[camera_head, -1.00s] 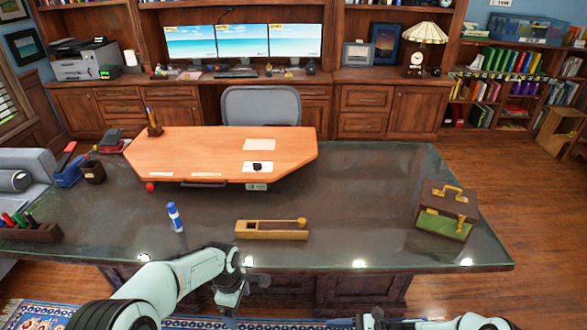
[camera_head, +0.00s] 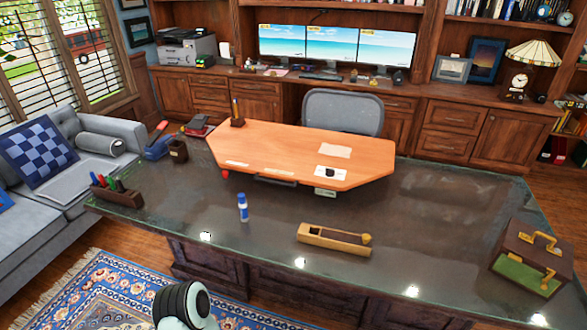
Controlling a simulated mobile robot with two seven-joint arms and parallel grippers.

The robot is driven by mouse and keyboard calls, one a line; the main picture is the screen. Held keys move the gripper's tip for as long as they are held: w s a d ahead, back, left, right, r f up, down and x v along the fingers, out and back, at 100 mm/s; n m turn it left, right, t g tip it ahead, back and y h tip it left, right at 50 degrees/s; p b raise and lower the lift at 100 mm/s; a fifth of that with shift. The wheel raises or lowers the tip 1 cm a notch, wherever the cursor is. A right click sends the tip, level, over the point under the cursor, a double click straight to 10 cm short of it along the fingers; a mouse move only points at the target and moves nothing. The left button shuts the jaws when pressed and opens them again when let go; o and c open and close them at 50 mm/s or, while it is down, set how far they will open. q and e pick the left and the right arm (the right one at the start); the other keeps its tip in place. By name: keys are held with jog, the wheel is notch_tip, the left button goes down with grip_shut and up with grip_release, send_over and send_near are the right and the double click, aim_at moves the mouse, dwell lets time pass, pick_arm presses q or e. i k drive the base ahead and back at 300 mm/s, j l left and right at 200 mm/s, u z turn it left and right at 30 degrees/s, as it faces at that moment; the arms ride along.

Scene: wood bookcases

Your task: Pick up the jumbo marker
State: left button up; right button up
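The jumbo marker (camera_head: 242,207), white with a blue cap and blue lower part, stands upright on the dark glossy desk top (camera_head: 420,215), left of the middle and near the front edge. Nothing touches it. Neither of my grippers shows. Only a rounded part of my own arm shows at the bottom edge, so how the grippers stand to the marker is hidden.
A holder with pens (camera_head: 117,190) stands at the desk's left end. The desk is clear around the marker.

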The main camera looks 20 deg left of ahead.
aim_at(243, 208)
jog(key=u, duration=0.8)
